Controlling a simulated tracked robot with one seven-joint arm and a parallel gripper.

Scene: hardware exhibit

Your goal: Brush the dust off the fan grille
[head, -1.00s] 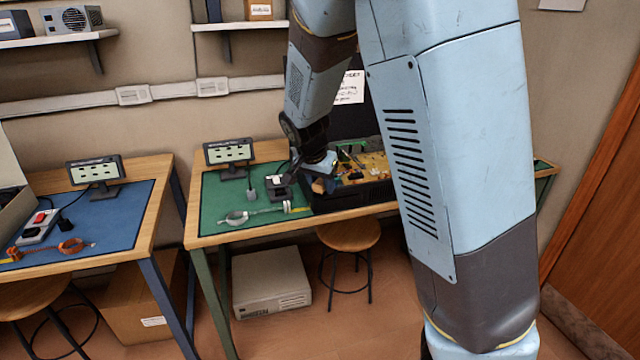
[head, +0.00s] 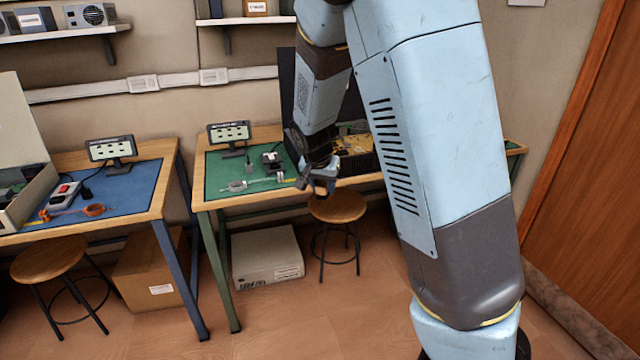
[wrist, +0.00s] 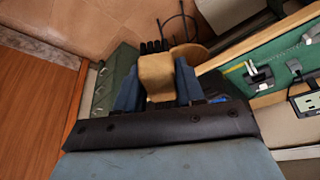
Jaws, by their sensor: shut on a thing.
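My gripper (head: 318,184) is in front of the right workbench's front edge, above the round stool. In the wrist view, my gripper (wrist: 158,88) is shut on a brush (wrist: 156,75) with a pale wooden handle and dark bristles pointing away from me. An open dark case (head: 358,163) with yellowish parts inside stands on the right workbench, partly hidden behind my arm. I cannot make out the fan grille in it. The brush is apart from the case.
The right workbench has a green mat (head: 222,167) with small tools and a small display (head: 229,133). A wooden stool (head: 337,207) and a white computer case (head: 267,256) stand below. A blue-matted bench (head: 140,180) is at left, a wooden door (head: 575,170) at right.

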